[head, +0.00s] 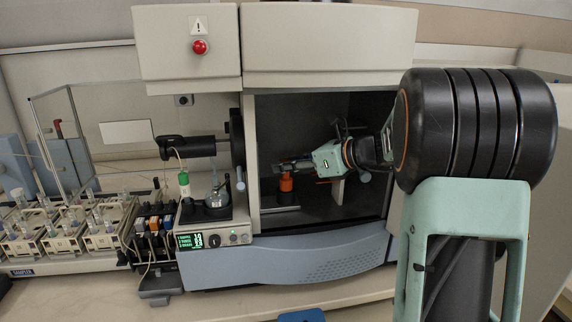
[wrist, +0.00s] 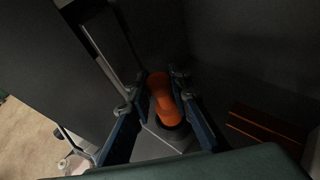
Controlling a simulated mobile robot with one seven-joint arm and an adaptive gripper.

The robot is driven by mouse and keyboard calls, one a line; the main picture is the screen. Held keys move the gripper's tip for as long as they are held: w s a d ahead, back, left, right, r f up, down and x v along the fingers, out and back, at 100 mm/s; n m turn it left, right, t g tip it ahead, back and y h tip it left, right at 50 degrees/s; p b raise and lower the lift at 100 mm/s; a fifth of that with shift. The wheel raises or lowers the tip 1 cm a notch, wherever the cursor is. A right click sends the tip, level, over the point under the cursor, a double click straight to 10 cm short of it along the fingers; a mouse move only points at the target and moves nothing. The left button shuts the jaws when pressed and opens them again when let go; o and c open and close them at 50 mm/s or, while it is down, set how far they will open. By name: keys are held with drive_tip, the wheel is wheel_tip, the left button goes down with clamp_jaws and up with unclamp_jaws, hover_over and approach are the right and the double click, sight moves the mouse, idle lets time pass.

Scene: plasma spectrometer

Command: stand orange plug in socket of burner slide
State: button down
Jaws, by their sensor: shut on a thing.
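The orange plug (wrist: 162,92) is upright between the two fingers of my gripper (wrist: 155,95) in the wrist view. My gripper is shut on it. In the head view the plug (head: 286,183) shows as a small orange shape below my gripper (head: 292,166), inside the open chamber of the spectrometer. Below the plug in the wrist view is a dark round part (wrist: 178,135) on a grey slide (wrist: 155,148), which looks like the socket of the burner slide. The plug's lower end is over or in this dark part; I cannot tell how deep it is.
The chamber's dark walls (head: 270,120) stand close around my arm. An orange-edged dark block (wrist: 265,130) lies to the right in the wrist view. A glass flask (head: 217,195) stands outside left, and a sampler with several bottles (head: 65,235) is further left.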

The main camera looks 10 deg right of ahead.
drive_tip(key=shift+f+b, duration=0.75)
drive_tip(key=shift+f, duration=0.5)
drive_tip(key=c, duration=1.7)
unclamp_jaws()
drive_tip(key=shift+r, duration=0.1)
